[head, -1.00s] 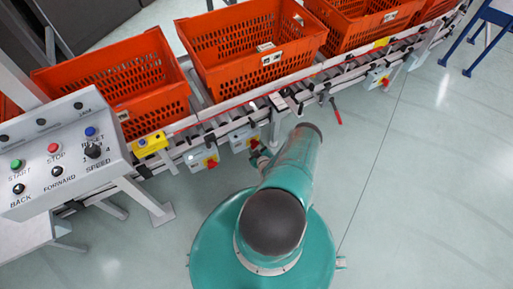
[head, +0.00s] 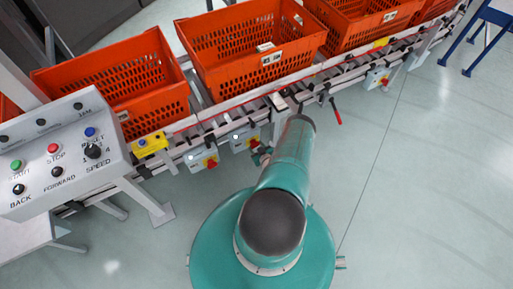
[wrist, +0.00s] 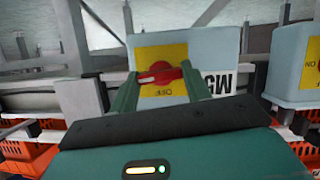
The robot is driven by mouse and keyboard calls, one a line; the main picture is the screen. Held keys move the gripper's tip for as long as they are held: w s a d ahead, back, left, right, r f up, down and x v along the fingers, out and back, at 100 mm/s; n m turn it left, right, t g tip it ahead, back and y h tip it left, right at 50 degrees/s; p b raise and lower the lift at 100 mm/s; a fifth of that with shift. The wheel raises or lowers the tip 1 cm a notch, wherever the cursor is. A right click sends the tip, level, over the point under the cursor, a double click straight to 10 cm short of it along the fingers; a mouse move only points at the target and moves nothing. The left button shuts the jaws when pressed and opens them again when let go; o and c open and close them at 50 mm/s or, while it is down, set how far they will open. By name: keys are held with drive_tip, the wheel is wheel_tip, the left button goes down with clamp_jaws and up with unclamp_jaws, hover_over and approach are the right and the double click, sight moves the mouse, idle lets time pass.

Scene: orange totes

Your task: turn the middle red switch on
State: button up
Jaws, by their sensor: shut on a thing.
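The middle red switch (wrist: 160,76) sits on a yellow plate on a grey box in the wrist view. Its handle lies roughly level across the picture. The plate's word reads OFF upside down, below the handle. My gripper (wrist: 158,72) is shut on the switch, one teal finger at each side. In the head view my gripper (head: 262,157) is at the middle grey box (head: 240,137) on the conveyor's front side, and the arm partly hides the switch there. Another red switch (head: 211,162) is on the box to the left, and one (head: 385,80) is farther right.
Orange totes (head: 250,75) stand on the roller conveyor behind the boxes. A grey control panel (head: 60,170) with buttons and a speed knob is at the left. A yellow button box (head: 150,145) is on the rail. The floor (head: 430,190) at the right is clear.

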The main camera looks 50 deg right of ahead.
drive_tip(key=shift+m+y, duration=0.3)
drive_tip(key=shift+m, duration=0.2)
drive_tip(key=shift+c, duration=0.2)
drive_tip(key=shift+o, duration=0.2)
drive_tip(key=o, duration=1)
drive_tip(key=shift+c, duration=0.2)
drive_tip(key=v, duration=1.3)
drive_tip(key=shift+s, duration=0.5)
